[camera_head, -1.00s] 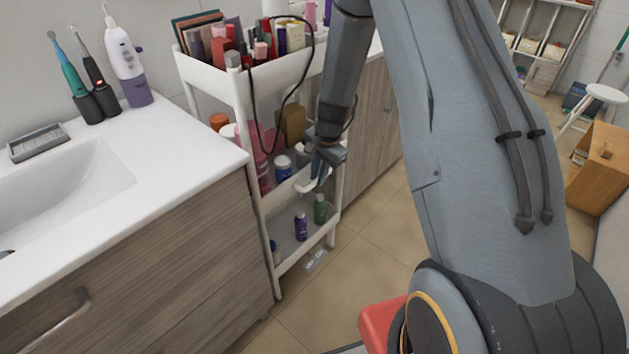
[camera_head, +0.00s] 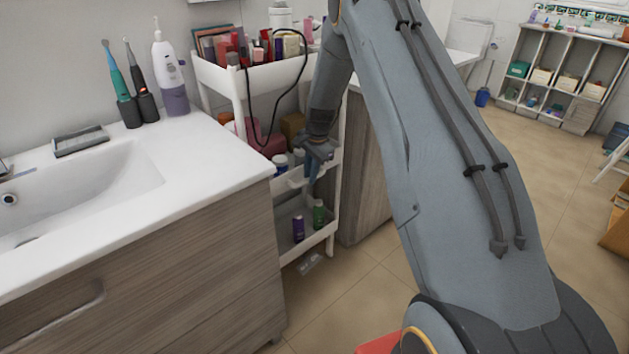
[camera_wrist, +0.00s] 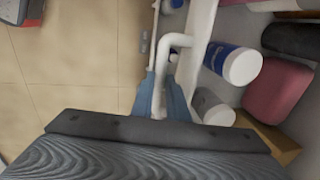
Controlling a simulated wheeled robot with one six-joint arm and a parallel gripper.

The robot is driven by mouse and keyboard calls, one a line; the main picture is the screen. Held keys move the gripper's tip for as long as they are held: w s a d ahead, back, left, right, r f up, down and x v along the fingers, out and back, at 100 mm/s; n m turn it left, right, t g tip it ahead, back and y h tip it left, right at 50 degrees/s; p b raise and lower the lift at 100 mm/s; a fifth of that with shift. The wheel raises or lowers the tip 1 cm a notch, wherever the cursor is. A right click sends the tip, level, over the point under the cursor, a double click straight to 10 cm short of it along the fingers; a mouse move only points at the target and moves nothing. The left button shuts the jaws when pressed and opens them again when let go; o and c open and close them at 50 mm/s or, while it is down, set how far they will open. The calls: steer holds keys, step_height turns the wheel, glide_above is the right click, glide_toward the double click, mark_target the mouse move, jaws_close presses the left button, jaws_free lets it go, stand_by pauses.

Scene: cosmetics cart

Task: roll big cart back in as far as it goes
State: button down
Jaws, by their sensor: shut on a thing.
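The big cart (camera_head: 212,76) is a tall white shelf trolley in the gap between two wood-fronted cabinets. Its top tray holds cosmetics, and its lower shelves hold bottles and boxes. My gripper (camera_head: 312,178) is at the cart's front, at middle-shelf height. In the wrist view, the blue fingers of my gripper (camera_wrist: 156,98) are closed around a white bent handle (camera_wrist: 176,42) on the cart's front. The cart's front end stands about level with or slightly past the left cabinet's edge. The cart's back end and wheels are hidden.
A white counter (camera_head: 215,150) with a sink is left of the cart, over a wood cabinet (camera_head: 200,255). Another wood cabinet (camera_head: 368,175) is to the right. A black cable (camera_head: 250,110) hangs from the top tray. Tiled floor (camera_head: 335,300) is open in front.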

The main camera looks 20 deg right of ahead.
steer(key=shift+w+a+r, duration=0.1)
steer(key=shift+w, duration=0.25)
steer(key=c, duration=1.7)
jaws_free()
steer(key=shift+w+a, duration=0.1)
steer(key=shift+w, duration=0.05)
steer(key=shift+c, duration=0.2)
step_height(320, 180, up, 8)
steer(key=s, duration=0.1)
steer(key=shift+s+d+f+b, duration=0.25)
steer(key=shift+s+b, duration=0.05)
